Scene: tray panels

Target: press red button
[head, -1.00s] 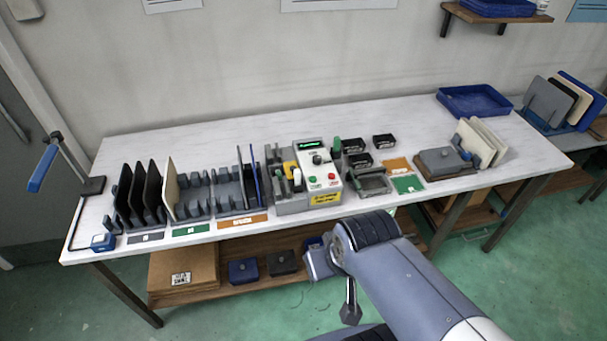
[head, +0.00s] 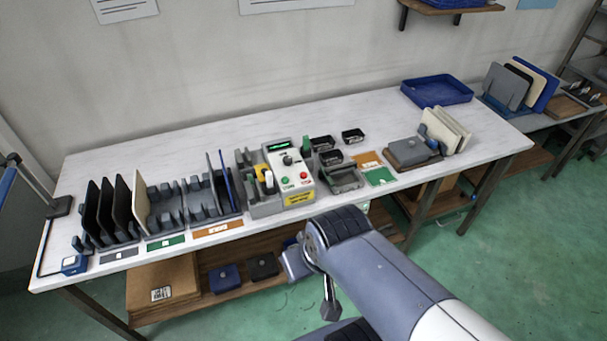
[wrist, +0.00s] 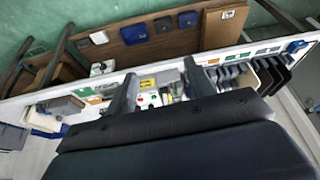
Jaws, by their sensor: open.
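The red button (head: 304,175) is on the sloped white face of a grey control box (head: 295,201) on the bench, to the right of a green button (head: 285,181). A black knob and a small green display are higher on that face. In the wrist view, which is upside down, my gripper (wrist: 159,72) has its two fingers apart with nothing between them. The control box's yellow label (wrist: 147,84) shows between the fingers, some distance beyond them; its buttons are tiny there. In the head view my arm is in front of the bench, below the box, and the fingers cannot be made out clearly.
Left of the box are racks with upright dark panels (head: 106,210) and a cream panel (head: 141,207). Right of it are small black bins (head: 353,136), a grey fixture (head: 342,178) and a blue tray (head: 437,91). A lower shelf holds a cardboard box (head: 163,281).

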